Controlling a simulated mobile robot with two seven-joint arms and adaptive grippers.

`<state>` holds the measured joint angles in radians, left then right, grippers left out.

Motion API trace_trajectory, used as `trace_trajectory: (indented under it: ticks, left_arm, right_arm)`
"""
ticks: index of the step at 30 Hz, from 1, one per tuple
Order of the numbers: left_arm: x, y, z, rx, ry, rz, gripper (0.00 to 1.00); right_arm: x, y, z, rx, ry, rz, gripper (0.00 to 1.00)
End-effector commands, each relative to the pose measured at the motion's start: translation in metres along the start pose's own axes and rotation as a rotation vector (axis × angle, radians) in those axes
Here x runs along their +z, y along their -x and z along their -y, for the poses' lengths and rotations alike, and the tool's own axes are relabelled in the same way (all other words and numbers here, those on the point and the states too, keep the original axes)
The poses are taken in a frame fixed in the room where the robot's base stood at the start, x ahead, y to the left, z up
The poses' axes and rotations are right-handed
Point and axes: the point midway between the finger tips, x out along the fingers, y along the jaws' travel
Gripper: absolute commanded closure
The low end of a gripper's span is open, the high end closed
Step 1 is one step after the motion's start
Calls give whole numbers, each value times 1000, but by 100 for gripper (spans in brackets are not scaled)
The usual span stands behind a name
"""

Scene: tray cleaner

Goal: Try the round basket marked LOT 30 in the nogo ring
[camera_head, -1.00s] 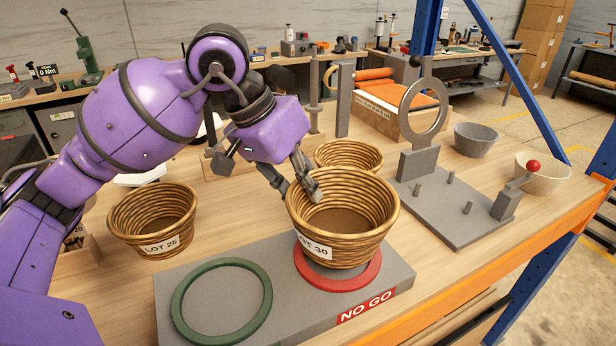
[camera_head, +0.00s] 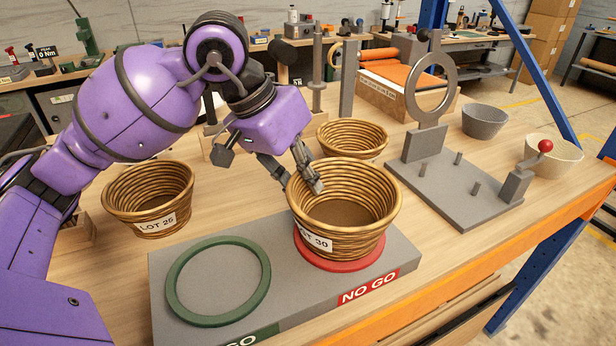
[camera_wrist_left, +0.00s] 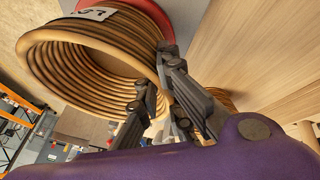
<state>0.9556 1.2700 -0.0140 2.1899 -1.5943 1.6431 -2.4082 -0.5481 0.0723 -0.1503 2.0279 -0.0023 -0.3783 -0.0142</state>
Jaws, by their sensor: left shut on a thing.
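The round wicker basket marked LOT 30 (camera_head: 345,245) is upright at the red NO GO ring (camera_head: 340,264). Its lower part meets the ring; I cannot tell how deep it sits. My left gripper (camera_head: 304,186) is shut on the basket's rim at its back left side. In the left wrist view, the fingers (camera_wrist_left: 160,85) pinch the wall of the basket (camera_wrist_left: 85,65), and the red ring (camera_wrist_left: 155,18) shows behind it. The green GO ring (camera_head: 218,281) is empty, on the same grey gauge block (camera_head: 415,262). My right gripper is not in view.
The LOT 25 basket (camera_head: 150,200) stands at left, and another wicker basket (camera_head: 352,140) stands behind. A grey fixture with an upright ring (camera_head: 432,88) and pegs stands at right. A grey bowl (camera_head: 485,121) and a cream bowl (camera_head: 553,157) stand beyond it.

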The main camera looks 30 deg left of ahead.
Motion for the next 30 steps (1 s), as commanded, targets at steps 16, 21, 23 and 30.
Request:
trace_trajectory:
  ticks: [16, 21, 23, 30]
  left_arm:
    - [1, -3, 1, 0, 0, -1, 72]
    - [1, -3, 1, 0, 0, 0, 72]
    - [2, -4, 1, -1, 0, 1, 72]
    - [1, 20, 2, -4, 0, -2, 72]
  right_arm:
    - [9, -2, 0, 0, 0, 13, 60]
    - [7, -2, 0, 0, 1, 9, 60]
    - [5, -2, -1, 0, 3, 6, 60]
    - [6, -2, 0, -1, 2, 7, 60]
